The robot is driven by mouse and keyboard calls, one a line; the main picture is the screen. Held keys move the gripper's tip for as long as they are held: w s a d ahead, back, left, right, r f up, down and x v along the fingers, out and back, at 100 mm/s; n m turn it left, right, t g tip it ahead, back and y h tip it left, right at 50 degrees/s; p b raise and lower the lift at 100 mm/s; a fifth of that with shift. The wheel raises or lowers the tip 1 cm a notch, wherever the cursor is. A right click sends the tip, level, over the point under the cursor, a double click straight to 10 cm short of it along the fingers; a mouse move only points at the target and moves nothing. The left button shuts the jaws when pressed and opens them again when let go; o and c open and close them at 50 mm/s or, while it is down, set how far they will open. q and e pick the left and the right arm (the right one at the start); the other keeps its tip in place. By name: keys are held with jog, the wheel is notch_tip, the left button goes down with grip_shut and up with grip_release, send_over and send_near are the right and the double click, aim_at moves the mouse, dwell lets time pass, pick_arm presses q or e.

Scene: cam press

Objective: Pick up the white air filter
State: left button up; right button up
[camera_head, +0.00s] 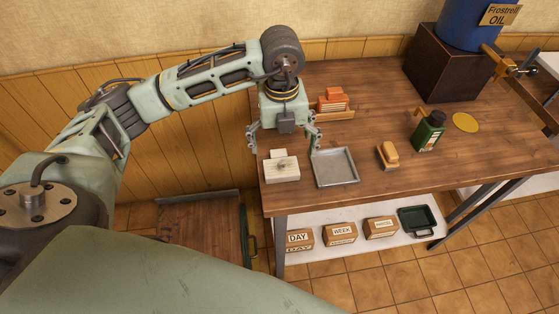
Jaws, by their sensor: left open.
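The white air filter (282,172) is a pale block with a raised knob on top. It lies flat near the front left corner of the wooden table. My left gripper (284,146) is open, pointing down just above and behind the filter in the picture. Its two fingers are spread wider than the filter's knob, one toward each side, with nothing between them. I cannot tell the exact height of the fingertips over the filter. My right gripper is not in view.
A shallow metal tray (336,180) sits close right of the filter. An orange object (332,101) stands behind it on a wooden holder. Farther right are a yellow brush-like block (388,155), a green bottle (428,131) and a yellow disc (465,122).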

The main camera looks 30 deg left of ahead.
aim_at(281, 164)
pick_arm(q)
jog(key=shift+a+f, duration=0.25)
jog(key=shift+f, duration=0.05)
notch_tip(281, 164, down, 6)
jog(key=p, duration=0.3)
jog(key=shift+f, duration=0.2)
jog(key=shift+w+f, duration=0.1)
jog(key=shift+f, duration=0.2)
jog(key=shift+c, duration=0.3)
jog(key=c, duration=1.2)
jog(key=shift+r, duration=0.15)
